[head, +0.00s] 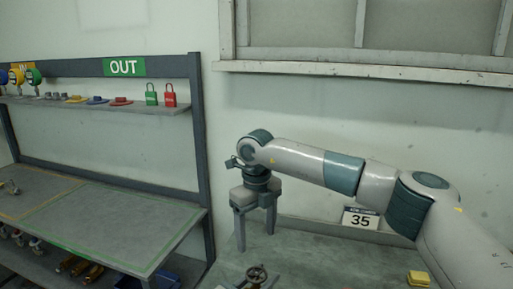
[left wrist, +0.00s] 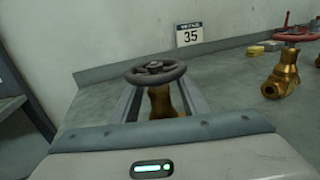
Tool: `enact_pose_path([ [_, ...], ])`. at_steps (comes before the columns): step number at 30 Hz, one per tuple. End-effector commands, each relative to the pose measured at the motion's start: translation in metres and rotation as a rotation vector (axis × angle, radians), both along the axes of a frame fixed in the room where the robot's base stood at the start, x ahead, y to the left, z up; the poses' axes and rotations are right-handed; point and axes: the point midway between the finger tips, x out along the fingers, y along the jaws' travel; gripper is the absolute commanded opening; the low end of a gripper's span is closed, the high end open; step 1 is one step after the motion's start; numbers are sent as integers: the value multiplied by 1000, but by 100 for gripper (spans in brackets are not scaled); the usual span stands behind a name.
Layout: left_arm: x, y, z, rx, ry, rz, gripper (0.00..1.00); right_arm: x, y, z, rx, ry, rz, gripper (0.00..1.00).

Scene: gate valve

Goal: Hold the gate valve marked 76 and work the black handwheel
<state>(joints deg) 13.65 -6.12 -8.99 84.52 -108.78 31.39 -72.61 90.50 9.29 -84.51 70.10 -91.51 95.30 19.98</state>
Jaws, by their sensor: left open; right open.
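A gate valve with a black handwheel (left wrist: 155,73) and a brass body (left wrist: 162,102) stands upright in the left wrist view. Its handwheel (head: 257,273) also shows at the bottom edge of the head view. No number 76 is readable on it. My left gripper (left wrist: 160,90) is open, with one finger on each side of the brass body, below the wheel. I cannot tell whether the fingers touch it. My right gripper (head: 255,240) is open and empty, pointing down, behind and above the handwheel in the head view.
A sign reading 35 (head: 361,219) stands by the wall. A yellow block (head: 418,278) lies at right. A brass valve with a red handwheel (left wrist: 295,35) stands to the right in the left wrist view. A bench (head: 90,215) with a padlock shelf (head: 100,103) is at left.

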Motion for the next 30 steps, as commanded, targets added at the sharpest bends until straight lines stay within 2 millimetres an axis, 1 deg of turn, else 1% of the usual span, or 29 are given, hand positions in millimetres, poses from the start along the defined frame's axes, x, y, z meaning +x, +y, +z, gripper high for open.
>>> enact_pose_path([
  [7,-22,19,-2,3,1,0,41,0,0,0,0,0,0,69],
  [18,-71,60,-2,3,2,0,41,0,0,0,0,0,0,69],
  [24,-85,72,-1,1,2,0,41,0,0,0,0,0,0,69],
  [30,-89,74,-1,1,2,0,41,0,0,0,0,0,0,69],
])
